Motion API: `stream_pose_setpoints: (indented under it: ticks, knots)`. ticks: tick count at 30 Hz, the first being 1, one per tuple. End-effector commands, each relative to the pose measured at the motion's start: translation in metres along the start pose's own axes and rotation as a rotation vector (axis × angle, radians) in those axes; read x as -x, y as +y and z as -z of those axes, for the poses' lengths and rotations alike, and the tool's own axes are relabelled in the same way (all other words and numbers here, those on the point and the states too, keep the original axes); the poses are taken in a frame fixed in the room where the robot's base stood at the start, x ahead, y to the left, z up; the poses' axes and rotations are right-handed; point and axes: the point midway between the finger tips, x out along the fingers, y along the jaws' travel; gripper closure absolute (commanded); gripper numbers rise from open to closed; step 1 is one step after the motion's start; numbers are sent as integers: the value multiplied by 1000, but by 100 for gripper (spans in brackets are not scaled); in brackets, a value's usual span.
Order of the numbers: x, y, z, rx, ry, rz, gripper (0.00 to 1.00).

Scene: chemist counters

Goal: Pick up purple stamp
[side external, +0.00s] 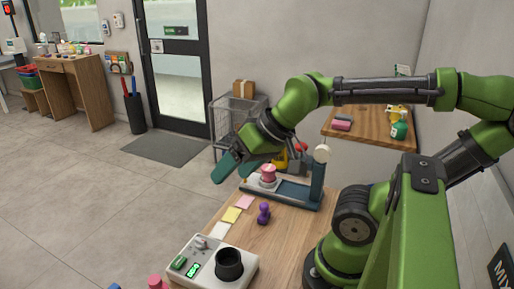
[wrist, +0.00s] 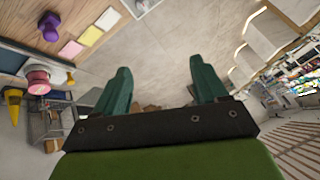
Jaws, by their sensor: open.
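The purple stamp (side external: 263,213) stands on the wooden counter, just in front of the blue-grey stand. It also shows at the upper left of the wrist view (wrist: 49,26). My gripper (side external: 225,170) is open and empty, its two green fingers spread apart. It hangs beyond the counter's edge over the floor, to the left of and higher than the stamp. In the wrist view the gap between the fingers (wrist: 159,75) shows only floor, and the stamp is well off to the left.
A blue-grey stand (side external: 316,184) with a pink object (side external: 268,173) on it is behind the stamp. Pink, yellow and white paper notes (side external: 231,215) lie beside the stamp. A white device with a black cup (side external: 229,264) sits at the front. A wire cart (side external: 233,115) stands behind.

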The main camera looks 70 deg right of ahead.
Motion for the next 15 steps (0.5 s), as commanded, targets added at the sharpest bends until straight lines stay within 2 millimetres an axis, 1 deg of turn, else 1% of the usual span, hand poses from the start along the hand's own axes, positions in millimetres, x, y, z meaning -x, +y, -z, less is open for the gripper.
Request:
stream_pose_setpoints:
  ticks: [9,11,13,14,15]
  knots:
    - [-1,2,1,-9,-1,-6,23]
    - [-6,10,3,-35,-15,-29,23]
    - [-14,24,10,-78,-40,-74,23]
    - [-18,33,13,-92,-60,-101,23]
    - [-23,47,17,-100,-93,-142,23]
